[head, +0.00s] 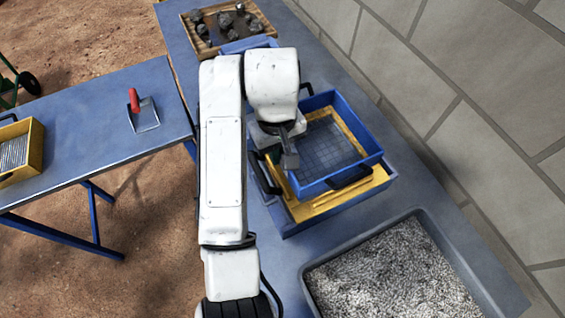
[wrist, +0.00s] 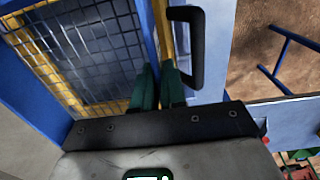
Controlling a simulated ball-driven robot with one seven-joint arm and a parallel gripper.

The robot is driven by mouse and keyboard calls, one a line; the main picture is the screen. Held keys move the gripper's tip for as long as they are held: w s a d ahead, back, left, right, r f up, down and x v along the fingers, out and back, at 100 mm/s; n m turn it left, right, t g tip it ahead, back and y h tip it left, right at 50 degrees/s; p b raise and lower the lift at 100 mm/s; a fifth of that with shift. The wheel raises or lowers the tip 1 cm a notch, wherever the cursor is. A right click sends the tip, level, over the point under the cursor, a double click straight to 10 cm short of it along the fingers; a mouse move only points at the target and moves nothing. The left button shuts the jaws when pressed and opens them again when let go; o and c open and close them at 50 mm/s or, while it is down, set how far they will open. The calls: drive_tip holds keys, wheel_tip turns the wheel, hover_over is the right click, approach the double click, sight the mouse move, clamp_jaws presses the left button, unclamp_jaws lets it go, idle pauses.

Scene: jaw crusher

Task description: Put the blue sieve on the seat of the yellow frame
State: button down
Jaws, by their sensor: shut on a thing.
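The blue sieve (head: 318,185) is a square blue box with a wire mesh floor and black handles. It lies over the yellow frame (head: 322,207), whose yellow edges show on its left and near sides. I cannot tell whether the sieve rests fully on the seat or hangs just above it. My gripper (head: 290,158) is shut on the sieve's left wall. In the wrist view, my gripper's green fingers (wrist: 158,88) straddle that wall, with the sieve mesh (wrist: 90,50) to the left and yellow bars (wrist: 45,62) showing beneath it.
A tray of grey gravel (head: 395,275) stands in front. A wooden tray of dark rocks (head: 228,30) is at the back. A side table (head: 90,110) on the left holds a red-handled tool (head: 141,112) and a yellow sieve (head: 35,150). A block wall (head: 480,70) runs along the right.

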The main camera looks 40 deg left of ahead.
drive_tip(key=shift+w+f, duration=0.3)
drive_tip(key=shift+w, duration=0.1)
drive_tip(key=shift+w+f+p, duration=0.15)
drive_tip(key=shift+f+p, duration=0.4)
drive_tip(key=shift+f, duration=1.2)
drive_tip(key=shift+f, duration=0.1)
drive_tip(key=c, duration=1.2)
unclamp_jaws()
wheel_tip(320, 180, up, 12)
drive_tip(key=p, duration=0.2)
